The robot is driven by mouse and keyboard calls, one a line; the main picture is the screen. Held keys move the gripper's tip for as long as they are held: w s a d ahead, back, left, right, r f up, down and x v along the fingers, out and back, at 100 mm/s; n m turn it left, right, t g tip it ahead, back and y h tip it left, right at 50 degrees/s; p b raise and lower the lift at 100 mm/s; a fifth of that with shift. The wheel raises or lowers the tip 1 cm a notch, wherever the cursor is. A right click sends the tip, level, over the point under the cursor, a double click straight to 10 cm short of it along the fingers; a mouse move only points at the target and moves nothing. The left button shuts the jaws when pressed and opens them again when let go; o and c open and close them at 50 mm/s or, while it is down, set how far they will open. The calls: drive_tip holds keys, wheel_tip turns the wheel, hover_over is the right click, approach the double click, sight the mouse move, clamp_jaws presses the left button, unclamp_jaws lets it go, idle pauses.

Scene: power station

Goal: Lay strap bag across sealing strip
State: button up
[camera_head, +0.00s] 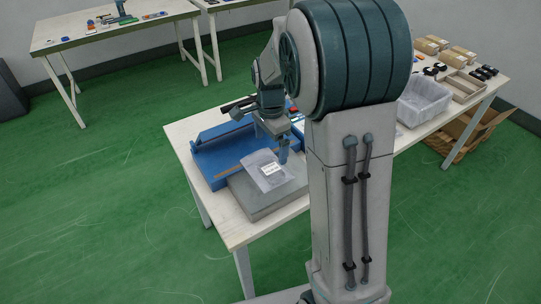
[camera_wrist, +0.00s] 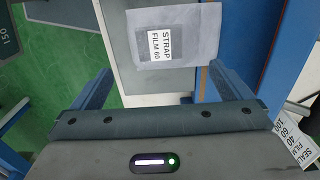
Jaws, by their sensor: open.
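The strap bag (camera_head: 262,165) is a clear, greyish flat bag with a white label. In the wrist view the strap bag (camera_wrist: 190,55) has a label reading "STRAP FILM 60". It lies flat, partly on the grey block (camera_head: 253,205) and partly on the edge of the blue sealer (camera_head: 225,143). The brown sealing strip (camera_head: 228,172) runs along the sealer and seems to pass under the bag; a short piece of the strip (camera_wrist: 204,80) shows beside the bag. My gripper (camera_head: 284,158) is open, with its fingers (camera_wrist: 160,85) apart just beside the bag, holding nothing visible.
A settings card (camera_wrist: 296,138) lies at the right in the wrist view. A clear bin (camera_head: 425,101), an open box (camera_head: 461,86) and several small packages stand farther along the bench. Another table (camera_head: 110,38) stands at the back left. Green floor lies between.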

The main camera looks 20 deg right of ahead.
drive_tip(key=s+r+n+t, duration=0.1)
drive_tip(key=s+r+n, duration=0.2)
drive_tip(key=s+n, duration=0.4)
drive_tip(key=s+r+n+t, duration=0.2)
drive_tip(key=s+r+n, duration=0.2)
drive_tip(key=s, duration=1)
drive_tip(key=shift+n, duration=1.7)
drive_tip(key=shift+w+r, duration=0.1)
